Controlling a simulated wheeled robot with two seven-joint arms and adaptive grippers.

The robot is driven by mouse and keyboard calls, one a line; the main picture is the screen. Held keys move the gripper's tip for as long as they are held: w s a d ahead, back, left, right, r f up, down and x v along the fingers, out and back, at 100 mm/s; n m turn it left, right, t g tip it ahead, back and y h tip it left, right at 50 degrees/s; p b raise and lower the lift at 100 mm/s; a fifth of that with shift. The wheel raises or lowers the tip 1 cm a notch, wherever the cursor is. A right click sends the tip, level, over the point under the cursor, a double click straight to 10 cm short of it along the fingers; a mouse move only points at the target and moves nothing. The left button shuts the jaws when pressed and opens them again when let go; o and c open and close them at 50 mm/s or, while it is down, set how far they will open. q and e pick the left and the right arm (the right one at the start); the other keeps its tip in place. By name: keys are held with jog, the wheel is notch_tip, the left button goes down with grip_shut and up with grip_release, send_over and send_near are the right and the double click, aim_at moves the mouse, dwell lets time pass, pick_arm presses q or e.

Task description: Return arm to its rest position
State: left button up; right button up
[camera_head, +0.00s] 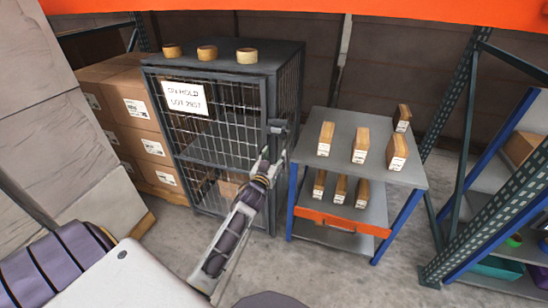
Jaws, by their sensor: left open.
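My left arm (232,232) reaches up from the bottom of the view, in front of the wire cage (268,84). My left gripper (274,140) is open at the cage's right front edge, close to the corner post. It is small and dark against the cage, so I cannot tell whether it touches the cage. I see nothing held in it. My right gripper is not in view.
Tape rolls (207,52) sit on the cage, which bears a hold sign (185,98). Right of it, a shelf cart (408,172) carries several labelled blocks. Stacked cartons (137,108) stand left. A rack upright (470,232) stands right. Some floor (345,278) is clear in front.

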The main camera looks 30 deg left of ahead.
pick_arm(q)
jog(key=shift+m, duration=0.5)
dwell(0.4)
notch_tip(320, 180, down, 25)
jog(key=s+d+m+g+h, duration=0.2)
jog(key=s+d+m+g, duration=0.1)
jog(key=g, duration=0.2)
jog(key=s+d+f+g, duration=0.1)
jog(key=s+f, duration=0.3)
jog(key=f, duration=0.3)
jog(key=s+d+f+g+h, duration=0.1)
jog(key=s+f, duration=0.2)
jog(key=f, duration=0.3)
jog(key=s+d+f+g, duration=0.1)
jog(key=s+f+g, duration=0.1)
jog(key=s+f, duration=0.35)
jog(key=s+d+f+g, duration=0.3)
jog(key=s+f+g, duration=0.1)
jog(key=s+f, duration=1.25)
jog(key=s+f+g, duration=0.1)
jog(key=s+f, duration=0.1)
jog(key=s, duration=0.9)
jog(key=s+f+m+g, duration=0.1)
jog(key=s+f+g, duration=0.1)
jog(key=s, duration=1)
jog(key=shift+f+h, duration=0.4)
jog(key=shift+f, duration=0.35)
